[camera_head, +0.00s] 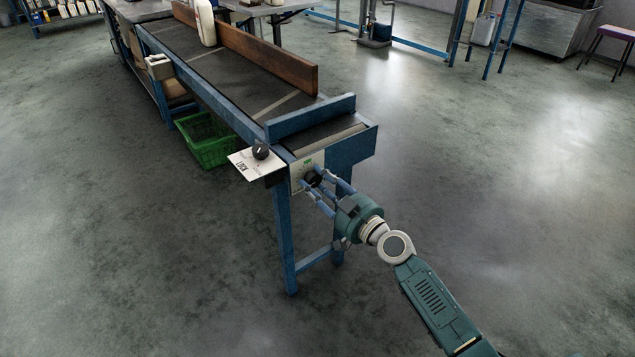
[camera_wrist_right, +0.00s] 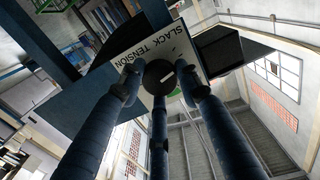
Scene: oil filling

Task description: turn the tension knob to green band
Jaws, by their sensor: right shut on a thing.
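The black tension knob (camera_head: 312,177) sits on a pale plate (camera_head: 298,179) at the near end of the conveyor. My right gripper (camera_head: 316,182) reaches it from the lower right, with its fingers around it. In the right wrist view, the knob (camera_wrist_right: 158,77) lies between the three fingers of my right gripper (camera_wrist_right: 158,85) and carries a white pointer line. The plate (camera_wrist_right: 150,47) reads "SLACK TENSION". A bit of green (camera_wrist_right: 174,92) shows beside the knob, partly hidden by a finger. I cannot tell whether the pointer meets it. My left gripper is out of view.
A second black knob (camera_head: 261,151) sits on a white "LOCK" plate (camera_head: 243,167) left of the tension plate. The conveyor (camera_head: 240,82) carries a white jug (camera_head: 206,22) beside a brown rail (camera_head: 265,55). A green crate (camera_head: 207,143) stands under it.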

